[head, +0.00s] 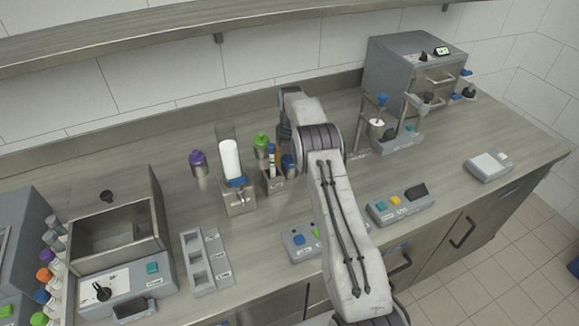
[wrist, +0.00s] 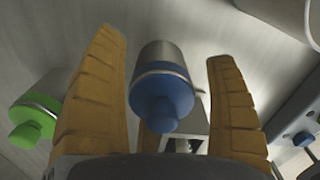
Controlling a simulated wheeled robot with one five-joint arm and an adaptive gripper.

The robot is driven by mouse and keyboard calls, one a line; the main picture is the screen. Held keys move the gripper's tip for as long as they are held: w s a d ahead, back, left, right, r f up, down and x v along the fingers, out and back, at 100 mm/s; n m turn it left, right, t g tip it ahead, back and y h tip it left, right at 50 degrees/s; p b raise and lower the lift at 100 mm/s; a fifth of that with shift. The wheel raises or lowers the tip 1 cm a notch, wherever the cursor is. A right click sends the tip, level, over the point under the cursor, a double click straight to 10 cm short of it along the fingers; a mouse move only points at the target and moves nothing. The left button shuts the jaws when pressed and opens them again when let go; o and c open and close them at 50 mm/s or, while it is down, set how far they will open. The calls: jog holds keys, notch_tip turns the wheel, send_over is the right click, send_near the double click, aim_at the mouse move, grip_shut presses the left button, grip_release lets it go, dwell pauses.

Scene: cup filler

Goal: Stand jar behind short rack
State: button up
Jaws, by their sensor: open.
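A metal jar with a blue lid (wrist: 162,95) lies between the two yellow fingers of my gripper (wrist: 168,52) in the wrist view. The fingers are spread, with a gap showing on both sides of the jar. In the head view this blue-lidded jar (head: 289,166) is partly hidden by my arm, and my gripper is mostly hidden there too. A green-lidded jar (head: 261,146) stands to its left; it also shows in the wrist view (wrist: 38,115). A small rack (head: 272,184) holding slim items stands just in front of these jars. Whether it is the short rack I cannot tell.
A purple-lidded jar (head: 199,163) and a dispenser with a white cylinder (head: 231,165) stand to the left. A grey slotted block (head: 198,270) is at the front. A button box (head: 400,205) and a grey machine (head: 405,75) are to the right. A wall shelf (head: 130,35) runs above.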

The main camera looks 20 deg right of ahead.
jog(key=shift+f, duration=1.1)
jog(key=shift+c, duration=0.3)
jog(key=c, duration=1.3)
jog(key=shift+r, duration=0.15)
notch_tip(320, 180, up, 9)
jog(key=shift+r, duration=0.4)
